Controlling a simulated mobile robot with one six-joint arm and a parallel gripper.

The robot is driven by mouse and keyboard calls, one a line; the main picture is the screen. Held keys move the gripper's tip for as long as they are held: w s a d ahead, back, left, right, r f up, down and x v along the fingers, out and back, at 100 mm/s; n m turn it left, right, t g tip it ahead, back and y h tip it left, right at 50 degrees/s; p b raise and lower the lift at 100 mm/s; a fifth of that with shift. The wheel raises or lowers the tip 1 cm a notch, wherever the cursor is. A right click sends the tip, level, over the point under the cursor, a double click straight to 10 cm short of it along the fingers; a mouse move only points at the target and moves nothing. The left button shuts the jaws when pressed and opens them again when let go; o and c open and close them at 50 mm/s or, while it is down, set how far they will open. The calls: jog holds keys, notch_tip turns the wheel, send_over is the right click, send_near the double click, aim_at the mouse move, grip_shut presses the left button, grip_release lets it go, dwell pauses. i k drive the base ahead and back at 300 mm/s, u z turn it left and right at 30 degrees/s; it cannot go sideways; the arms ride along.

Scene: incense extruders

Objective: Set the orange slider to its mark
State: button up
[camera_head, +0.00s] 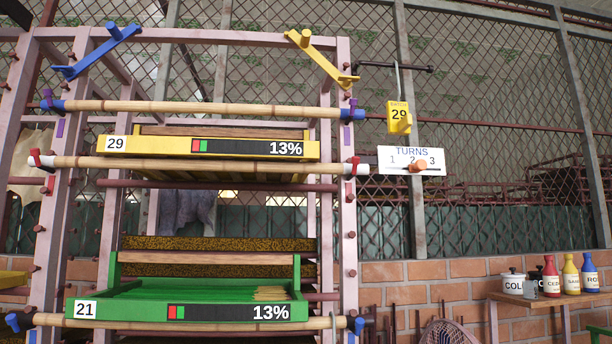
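The orange slider (420,165) is a small knob on the white panel (383,162) labelled "TURNS", with the numbers 1, 2 and 3. The panel is fixed at the right of the rack, at the level of its upper tray. The slider sits at the lower edge of the panel, around the 2 and toward the 3. I cannot tell its exact setting from this angle. No separate mark can be made out beyond the printed numbers. My gripper is not in view.
The rack holds a yellow tray (135,146) and a green tray (140,311), each showing 13%. Bamboo poles with colored end clamps cross it. Bottles including a red one (551,278) stand on a side table at right.

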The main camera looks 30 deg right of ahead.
aim_at(421, 164)
jog(key=z, duration=0.8)
jog(key=k, duration=0.9)
jog(key=z, duration=0.35)
jog(key=i, duration=1)
jog(key=z, duration=0.6)
jog(key=k, duration=0.35)
jog(key=u, duration=0.45)
